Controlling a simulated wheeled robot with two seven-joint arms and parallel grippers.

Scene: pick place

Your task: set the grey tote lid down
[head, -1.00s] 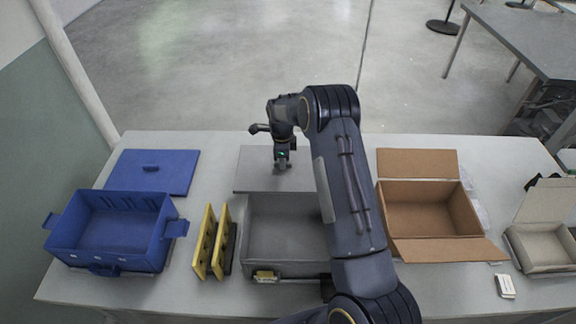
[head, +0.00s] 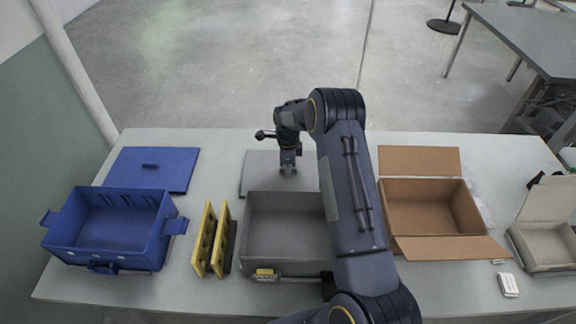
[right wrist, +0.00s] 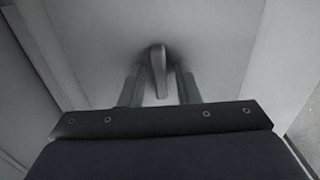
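The grey tote lid (head: 258,172) lies flat on the table just behind the grey tote (head: 282,225), partly hidden by my right arm. My right gripper (head: 288,170) points down over the lid's handle. In the right wrist view, the lid (right wrist: 100,45) fills most of the picture and its handle (right wrist: 158,68) stands between the two fingers (right wrist: 158,88). The fingers are apart, with a gap on each side of the handle. The grey tote is open, and my arm covers its right part. My left gripper is not in view.
A blue tote (head: 112,230) and its blue lid (head: 152,172) are at the left. Yellow-and-black racks (head: 213,240) stand beside the grey tote. An open cardboard box (head: 425,210) and a small light box (head: 545,230) are at the right.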

